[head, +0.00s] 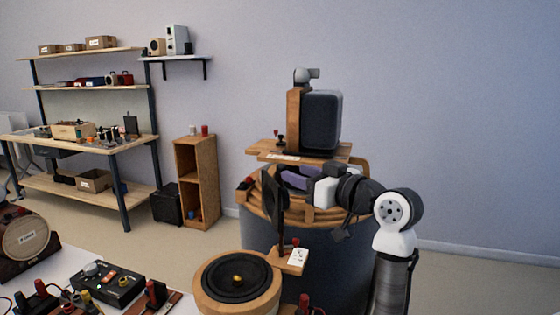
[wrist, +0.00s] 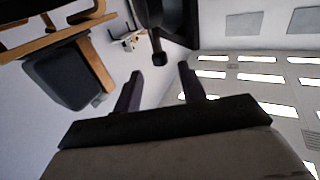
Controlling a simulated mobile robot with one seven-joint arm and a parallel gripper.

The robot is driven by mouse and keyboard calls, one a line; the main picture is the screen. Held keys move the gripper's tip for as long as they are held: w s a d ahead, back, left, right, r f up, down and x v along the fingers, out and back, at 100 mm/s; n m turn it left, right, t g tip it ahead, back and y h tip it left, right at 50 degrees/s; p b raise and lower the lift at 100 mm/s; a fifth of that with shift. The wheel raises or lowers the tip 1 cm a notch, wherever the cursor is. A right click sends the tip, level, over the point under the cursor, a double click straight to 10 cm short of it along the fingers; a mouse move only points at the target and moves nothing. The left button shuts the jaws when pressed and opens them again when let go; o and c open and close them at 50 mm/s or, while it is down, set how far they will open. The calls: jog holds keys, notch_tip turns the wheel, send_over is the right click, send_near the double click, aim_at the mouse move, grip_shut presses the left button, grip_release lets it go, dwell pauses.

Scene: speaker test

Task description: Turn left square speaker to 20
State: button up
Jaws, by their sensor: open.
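A dark, boxy speaker with rounded edges (head: 321,121) stands upright against a wooden back panel on a wooden platform in the head view. I cannot tell whether it is the left square speaker, and no dial or number is readable. A similar dark box shows tilted at the left of the wrist view (wrist: 62,80). My gripper (head: 284,178) is below the platform in the head view, apart from the speaker. In the wrist view its two fingers (wrist: 158,74) are spread with nothing between them.
A thin dark upright panel (head: 275,205) stands just left of my gripper. A round wooden-rimmed speaker (head: 237,278) is in front. A black box with knobs (head: 104,284) lies on the white table at lower left. Shelves and a wooden cabinet (head: 197,183) stand behind.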

aim_at(281, 164)
jog(key=p+x, duration=0.1)
jog(key=x, duration=0.5)
jog(key=shift+w+a+p, duration=0.1)
jog(key=shift+p, duration=0.2)
jog(key=shift+c, duration=0.3)
grip_shut()
jog(key=shift+a+f+m+t+h+b, duration=0.15)
jog(key=shift+m+t+h+b, duration=0.25)
jog(key=shift+m+t+h, duration=1.4)
jog(key=shift+m+h, duration=0.2)
jog(key=shift+h, duration=0.6)
jog(key=shift+o, duration=0.3)
grip_release()
